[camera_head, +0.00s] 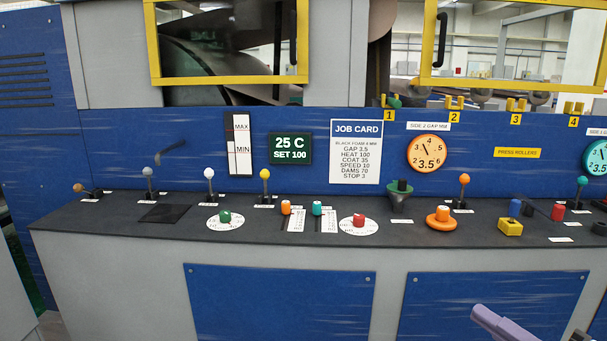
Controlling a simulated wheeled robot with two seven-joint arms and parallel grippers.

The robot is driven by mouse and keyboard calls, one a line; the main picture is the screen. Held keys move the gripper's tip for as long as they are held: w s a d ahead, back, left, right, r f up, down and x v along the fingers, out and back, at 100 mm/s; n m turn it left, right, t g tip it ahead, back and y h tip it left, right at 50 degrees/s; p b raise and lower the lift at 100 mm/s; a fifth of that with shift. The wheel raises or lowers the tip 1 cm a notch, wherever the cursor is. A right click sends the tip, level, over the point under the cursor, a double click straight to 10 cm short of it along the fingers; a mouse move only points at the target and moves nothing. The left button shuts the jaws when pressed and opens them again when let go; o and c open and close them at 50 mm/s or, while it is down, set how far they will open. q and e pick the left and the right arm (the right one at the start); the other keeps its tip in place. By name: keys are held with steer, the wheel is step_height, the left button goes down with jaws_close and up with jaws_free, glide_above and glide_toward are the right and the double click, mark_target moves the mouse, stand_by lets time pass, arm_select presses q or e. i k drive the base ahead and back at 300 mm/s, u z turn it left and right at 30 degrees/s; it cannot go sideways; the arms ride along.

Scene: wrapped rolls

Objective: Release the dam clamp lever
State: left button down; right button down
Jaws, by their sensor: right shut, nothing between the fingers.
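Several ball-topped levers stand on the dark console top. One has a brown knob (78,188) and leans low to the left. Upright ones have a grey knob (147,172), a white knob (209,173), a yellow knob (265,174), an orange knob (464,179) and a teal knob (581,181). Their small labels are too small to read, so I cannot tell which is the dam clamp lever. My right gripper (482,313), purple, is shut and empty at the bottom right, in front of the console and apart from every lever. My left gripper is out of view.
Between the levers are a green dial (225,217), a red dial (359,220), an orange mushroom button (441,214) and a yellow block (510,226). The job card (356,150) and round gauge (428,153) are on the blue back panel. The console's front edge is clear.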

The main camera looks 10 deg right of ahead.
mark_target(264, 175)
steer(key=z, duration=0.1)
steer(key=i, duration=2.1)
steer(key=u, duration=0.95)
